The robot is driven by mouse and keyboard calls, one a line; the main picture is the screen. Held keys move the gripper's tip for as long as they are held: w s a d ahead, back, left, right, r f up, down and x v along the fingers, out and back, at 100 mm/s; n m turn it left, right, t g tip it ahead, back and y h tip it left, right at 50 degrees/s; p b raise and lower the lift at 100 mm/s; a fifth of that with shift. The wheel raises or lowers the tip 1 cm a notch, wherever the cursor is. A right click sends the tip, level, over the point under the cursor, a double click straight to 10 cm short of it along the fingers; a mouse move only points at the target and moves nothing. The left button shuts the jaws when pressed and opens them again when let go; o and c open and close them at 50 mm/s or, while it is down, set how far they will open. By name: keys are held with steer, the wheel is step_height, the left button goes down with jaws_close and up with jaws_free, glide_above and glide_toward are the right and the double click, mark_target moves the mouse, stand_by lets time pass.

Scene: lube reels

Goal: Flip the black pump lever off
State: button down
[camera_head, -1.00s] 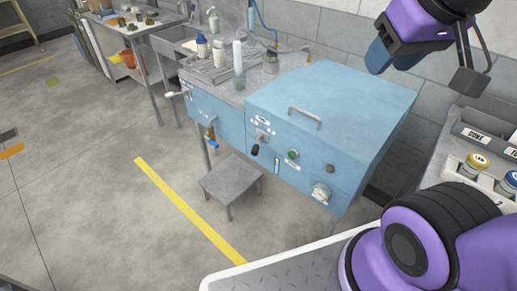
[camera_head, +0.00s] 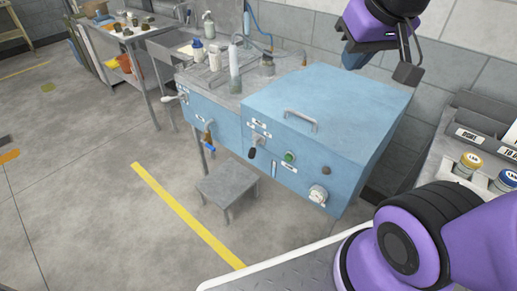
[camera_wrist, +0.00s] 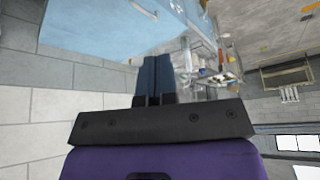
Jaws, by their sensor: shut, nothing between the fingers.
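The black pump lever (camera_head: 252,153) is a small dark handle hanging below a grey switch plate (camera_head: 259,139) on the front of the blue cabinet (camera_head: 330,105). It looks tilted slightly, and its exact setting is too small to tell. My gripper (camera_head: 352,58) is high above the back right of the cabinet, well apart from the lever. In the wrist view its two dark blue fingers (camera_wrist: 155,72) lie side by side, shut with nothing between them. The lever is not visible in the wrist view, where the blue cabinet (camera_wrist: 110,25) shows at the top.
A green button (camera_head: 289,157), a brown knob (camera_head: 326,170) and a gauge (camera_head: 318,194) share the panel. A blue-handled tap (camera_head: 208,142) is to the left. A grey stool (camera_head: 227,188) stands below. Bottles stand on the bench behind; a jar rack (camera_head: 460,178) is at right.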

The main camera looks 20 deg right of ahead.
steer(key=w+f+m, duration=0.2)
steer(key=w+f, duration=1.2)
steer(key=w, duration=0.3)
steer(key=w+a+f+m, duration=0.1)
steer(key=w+f, duration=0.2)
steer(key=f, duration=0.7)
steer(key=w+a+f+m+y, duration=0.1)
steer(key=w+f+m, duration=0.1)
steer(key=f, duration=0.9)
steer(key=shift+w+f, duration=0.2)
steer(key=shift+w, duration=0.7)
